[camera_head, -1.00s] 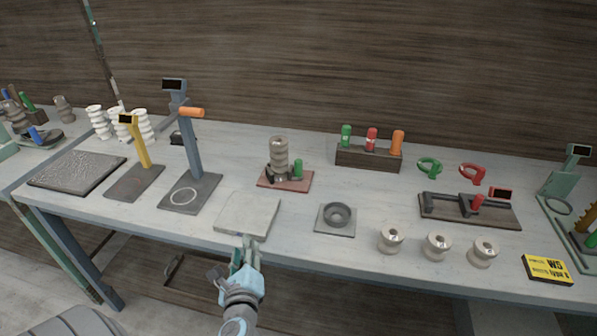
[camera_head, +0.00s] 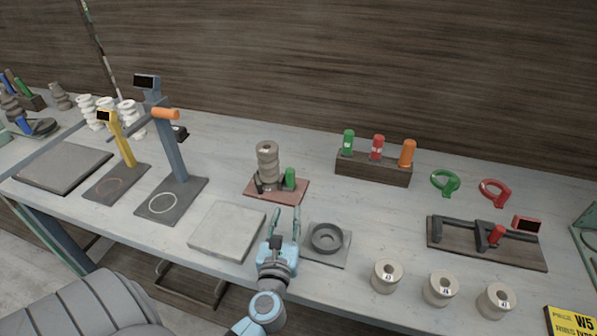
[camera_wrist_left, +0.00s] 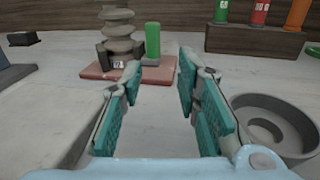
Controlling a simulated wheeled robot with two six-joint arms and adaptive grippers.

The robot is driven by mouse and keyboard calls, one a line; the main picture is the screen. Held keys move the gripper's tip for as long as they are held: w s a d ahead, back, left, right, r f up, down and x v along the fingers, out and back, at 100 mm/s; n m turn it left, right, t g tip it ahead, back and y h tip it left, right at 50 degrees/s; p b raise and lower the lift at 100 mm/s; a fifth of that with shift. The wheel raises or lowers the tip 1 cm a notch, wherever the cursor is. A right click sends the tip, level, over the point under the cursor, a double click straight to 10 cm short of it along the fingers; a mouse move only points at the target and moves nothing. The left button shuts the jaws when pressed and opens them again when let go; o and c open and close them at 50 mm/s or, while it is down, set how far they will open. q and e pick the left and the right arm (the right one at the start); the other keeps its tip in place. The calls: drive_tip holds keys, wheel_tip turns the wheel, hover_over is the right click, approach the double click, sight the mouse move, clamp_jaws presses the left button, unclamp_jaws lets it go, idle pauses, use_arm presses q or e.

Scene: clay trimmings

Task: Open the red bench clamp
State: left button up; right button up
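A bench clamp on a red base (camera_head: 298,193) stands near the middle of the bench, with a green handle (camera_head: 290,179) at its right side. Its dark jaws are around the foot of an upright, ribbed grey-beige piece (camera_head: 267,160). The wrist view also shows the red base (camera_wrist_left: 158,73), the green handle (camera_wrist_left: 153,40) and the ribbed piece (camera_wrist_left: 117,30). My left gripper (camera_head: 284,215) is open and empty, in front of the clamp and apart from it, with its fingers towards it. In the wrist view the handle stands between and beyond the fingertips (camera_wrist_left: 160,80). My right gripper is not in view.
A grey slab (camera_head: 227,230) lies left of my gripper and a dark ring on a plate (camera_head: 326,240) lies right of it. A wooden rack (camera_head: 372,168) holds green, red and orange cylinders behind. A dark fixture with a red handle (camera_head: 497,235) stands at the right.

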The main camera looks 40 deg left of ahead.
use_arm(q)
approach(290, 177)
drive_tip(key=x, duration=0.2)
drive_tip(key=shift+w+a, duration=0.15)
drive_tip(key=shift+a, duration=0.2)
drive_tip(key=x, duration=0.3)
drive_tip(key=b+x, duration=0.1)
drive_tip(key=x, duration=0.2)
drive_tip(key=shift+w+f, duration=0.2)
drive_tip(key=shift+w, duration=0.05)
drive_tip(key=shift+r, duration=0.2)
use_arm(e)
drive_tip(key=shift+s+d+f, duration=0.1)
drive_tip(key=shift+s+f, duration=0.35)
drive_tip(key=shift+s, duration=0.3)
use_arm(q)
drive_tip(key=shift+c, duration=0.6)
clamp_jaws()
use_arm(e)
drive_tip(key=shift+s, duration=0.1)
